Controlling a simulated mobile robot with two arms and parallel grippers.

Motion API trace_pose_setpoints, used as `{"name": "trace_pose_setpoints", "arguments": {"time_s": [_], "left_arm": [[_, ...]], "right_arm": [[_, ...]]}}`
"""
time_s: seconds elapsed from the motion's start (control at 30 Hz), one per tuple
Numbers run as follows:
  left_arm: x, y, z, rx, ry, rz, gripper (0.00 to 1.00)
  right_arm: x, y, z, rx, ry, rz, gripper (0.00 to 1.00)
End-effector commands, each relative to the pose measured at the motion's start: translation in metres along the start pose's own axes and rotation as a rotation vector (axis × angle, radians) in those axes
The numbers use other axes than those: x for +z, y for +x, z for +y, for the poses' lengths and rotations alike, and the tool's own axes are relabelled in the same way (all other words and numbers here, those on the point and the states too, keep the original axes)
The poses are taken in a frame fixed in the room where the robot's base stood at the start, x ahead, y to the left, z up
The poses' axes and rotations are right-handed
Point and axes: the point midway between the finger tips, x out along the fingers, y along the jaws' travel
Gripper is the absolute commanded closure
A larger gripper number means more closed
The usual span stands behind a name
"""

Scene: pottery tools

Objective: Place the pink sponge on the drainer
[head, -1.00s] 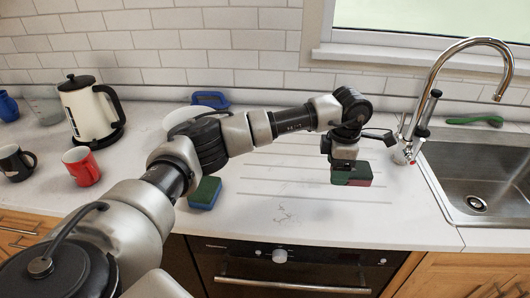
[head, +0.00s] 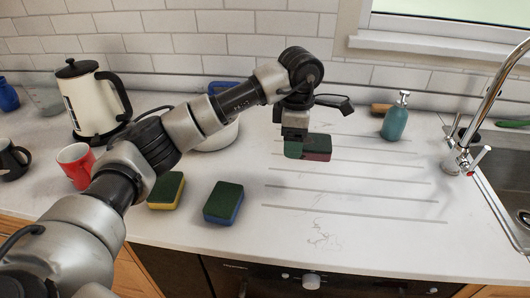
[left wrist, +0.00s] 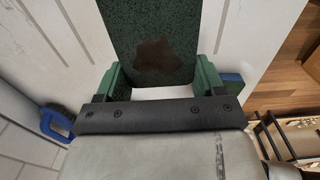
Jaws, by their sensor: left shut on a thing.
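The pink sponge (head: 318,155) has a dark green top and a pinkish-red side. My left gripper (head: 294,143) is shut on its left end. In the left wrist view the sponge's green face (left wrist: 150,25), with a brown stain, extends away from between the green fingers (left wrist: 158,80). The drainer (head: 350,186) is the set of straight grooves in the white counter. The sponge is over its back left part; whether it touches the surface I cannot tell. My right gripper is not in view.
A blue sponge (head: 223,207) and a yellow sponge (head: 167,193) lie left of the drainer. A teal soap bottle (head: 395,120) stands at its back right, near the tap (head: 470,150) and sink (head: 508,185). A white bowl (head: 218,137) is behind my arm. The drainer's middle and front are clear.

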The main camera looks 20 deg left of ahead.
Motion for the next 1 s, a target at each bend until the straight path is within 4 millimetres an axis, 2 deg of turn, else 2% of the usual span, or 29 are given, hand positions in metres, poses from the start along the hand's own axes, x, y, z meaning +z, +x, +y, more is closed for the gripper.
{"name": "trace_pose_setpoints", "arguments": {"time_s": [0.03,0.13,0.33,0.53,0.8,1.0], "left_arm": [[-0.014,0.006,0.005,-0.003,-0.006,0.003,0.44],[-0.035,0.020,0.013,-0.003,-0.005,0.002,0.44],[-0.062,0.039,0.025,-0.001,-0.003,0.000,0.44],[-0.068,0.049,0.027,-0.001,-0.001,0.001,0.44],[-0.067,0.083,0.027,-0.001,0.000,0.000,0.44],[-0.067,0.084,0.027,0.001,0.000,0.000,0.44]], "right_arm": [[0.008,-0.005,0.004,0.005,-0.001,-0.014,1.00],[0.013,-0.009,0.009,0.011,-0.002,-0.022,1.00],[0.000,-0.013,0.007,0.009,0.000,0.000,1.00],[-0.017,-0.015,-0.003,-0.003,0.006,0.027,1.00],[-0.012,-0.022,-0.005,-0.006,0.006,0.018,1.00],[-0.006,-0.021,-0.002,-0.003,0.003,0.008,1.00]]}}
